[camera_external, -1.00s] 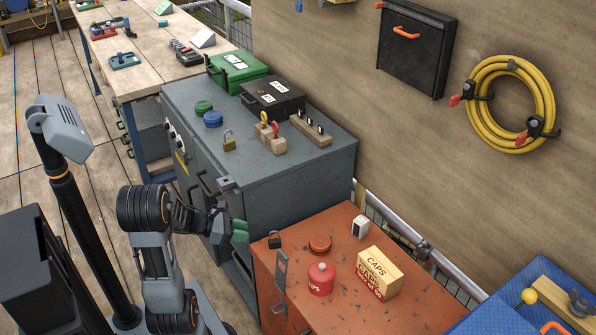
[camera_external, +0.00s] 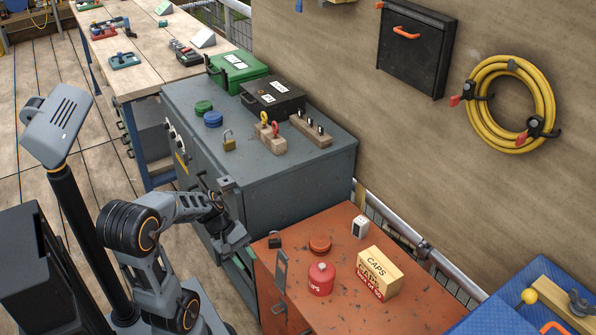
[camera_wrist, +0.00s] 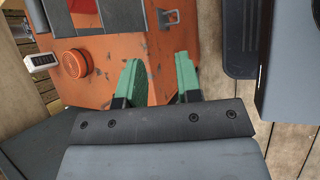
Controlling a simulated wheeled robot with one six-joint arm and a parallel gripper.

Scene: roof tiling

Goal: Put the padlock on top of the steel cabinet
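I cannot make out the black padlock in the wrist view.
The steel cabinet holds a green case (camera_external: 238,67), a black case (camera_external: 272,97), wooden key blocks (camera_external: 311,130) and round lids. Its front right top is clear.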

